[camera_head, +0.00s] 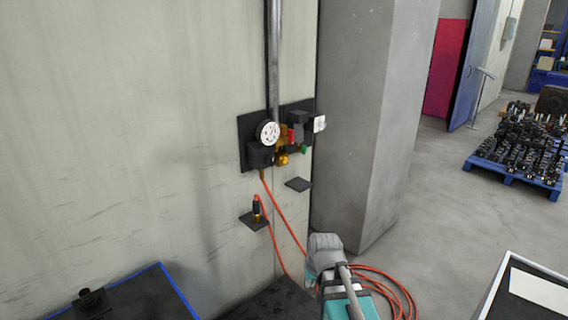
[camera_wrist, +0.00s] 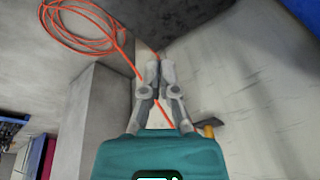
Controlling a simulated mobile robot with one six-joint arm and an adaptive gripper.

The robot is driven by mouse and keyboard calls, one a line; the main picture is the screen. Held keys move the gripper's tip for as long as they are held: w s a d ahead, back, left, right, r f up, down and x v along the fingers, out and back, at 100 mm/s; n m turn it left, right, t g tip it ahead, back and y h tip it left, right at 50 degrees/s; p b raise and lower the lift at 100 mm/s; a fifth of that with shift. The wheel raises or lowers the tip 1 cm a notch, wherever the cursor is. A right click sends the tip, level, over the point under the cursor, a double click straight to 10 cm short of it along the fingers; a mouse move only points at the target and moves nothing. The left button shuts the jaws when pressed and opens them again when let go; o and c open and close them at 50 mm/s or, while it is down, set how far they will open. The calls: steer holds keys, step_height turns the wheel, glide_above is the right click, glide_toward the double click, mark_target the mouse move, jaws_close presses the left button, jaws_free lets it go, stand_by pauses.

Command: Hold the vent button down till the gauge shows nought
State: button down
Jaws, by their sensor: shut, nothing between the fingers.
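The gauge (camera_head: 268,133) is a round white dial on a black wall panel (camera_head: 246,148). Its needle and reading are too small to make out. Right of it are a red part (camera_head: 291,135), a green part (camera_head: 303,149) and brass-coloured fittings (camera_head: 283,158). I cannot tell which part is the vent button. My gripper (camera_wrist: 159,64) shows in the wrist view, its grey fingers closed together with nothing held. The gauge panel is not seen in the wrist view. In the head view, my arm is low, below and right of the panel, apart from it.
An orange hose runs down from the panel to a coil (camera_head: 405,290) on the floor, also in the wrist view (camera_wrist: 65,42). Small black shelves (camera_head: 298,184) jut from the wall. A concrete pillar (camera_head: 360,120) stands right of the panel. A blue pallet (camera_head: 482,174) is far right.

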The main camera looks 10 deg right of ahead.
mark_target(285, 160)
steer(key=w+a+r+m+t+y, duration=0.1)
steer(key=w+r+t, duration=0.2)
steer(key=w, duration=0.4)
steer(key=w+a+r+t+b, duration=0.1)
steer(key=w+r+t, duration=0.2)
steer(key=w, duration=0.5)
steer(key=w+a+r+m+t+y, duration=0.1)
steer(key=w+r+t, duration=0.1)
steer(key=w+t, duration=0.35)
steer(key=w+d+r+m+t+h+b, duration=0.1)
steer(key=w+d+r+m+t+h, duration=0.4)
steer(key=w+r, duration=0.5)
steer(key=shift+w+d+r+m+h, duration=0.3)
steer(key=shift+w+d+m+h, duration=0.5)
steer(key=shift+w+d+m, duration=0.5)
steer(key=shift+w+d, duration=0.1)
steer(key=shift+w, duration=0.2)
steer(key=w+a, duration=0.5)
steer(key=w, duration=0.2)
steer(key=shift+w+a, duration=0.6)
steer(key=shift+w, duration=0.2)
stand_by(1.9)
